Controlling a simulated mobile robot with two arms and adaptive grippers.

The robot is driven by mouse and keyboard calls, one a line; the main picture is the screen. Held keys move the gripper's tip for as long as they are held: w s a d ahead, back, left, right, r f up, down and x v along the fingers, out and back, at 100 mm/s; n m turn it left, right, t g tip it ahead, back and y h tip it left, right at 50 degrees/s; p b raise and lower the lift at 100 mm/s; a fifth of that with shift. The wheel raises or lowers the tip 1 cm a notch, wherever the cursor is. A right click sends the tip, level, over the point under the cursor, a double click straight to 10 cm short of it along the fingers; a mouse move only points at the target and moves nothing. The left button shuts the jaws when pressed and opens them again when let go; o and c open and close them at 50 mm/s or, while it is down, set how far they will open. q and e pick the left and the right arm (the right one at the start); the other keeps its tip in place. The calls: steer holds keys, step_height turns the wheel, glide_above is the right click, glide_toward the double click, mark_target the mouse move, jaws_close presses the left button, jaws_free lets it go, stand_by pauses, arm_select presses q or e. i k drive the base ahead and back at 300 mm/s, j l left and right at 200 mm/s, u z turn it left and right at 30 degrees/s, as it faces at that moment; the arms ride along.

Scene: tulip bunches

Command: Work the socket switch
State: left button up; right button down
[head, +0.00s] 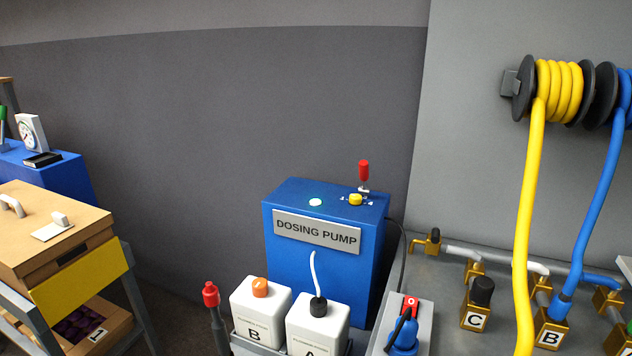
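The red socket switch (410,302) is at the lower middle right of the head view, on a grey box (425,312). A white mark like an O shows on it. A blue plug (403,340) with a black cable sits just in front of the switch and partly overlaps it. The blue dosing pump (280,225) stands behind and to the left, with a yellow knob (355,199), a red-handled lever (364,171) and a pale round button (316,202) on top. Neither of my grippers is in view.
Two white canisters (262,310) stand in a grey tray before the pump, beside a red-topped post (211,294). Brass valves and pipes (463,252), with yellow (530,180) and blue (600,190) hoses, are on the right. A wooden case (50,240) is left.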

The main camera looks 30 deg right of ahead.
mark_target(411, 302)
steer(key=i+j+z, duration=0.1)
steer(key=z, duration=0.35)
steer(key=i+j+z, duration=0.2)
steer(key=z, duration=0.25)
steer(key=i+j+z, duration=0.2)
steer(key=z, duration=0.3)
steer(key=i+j+z, duration=0.1)
steer(key=j+z, duration=0.2)
steer(key=z, duration=0.15)
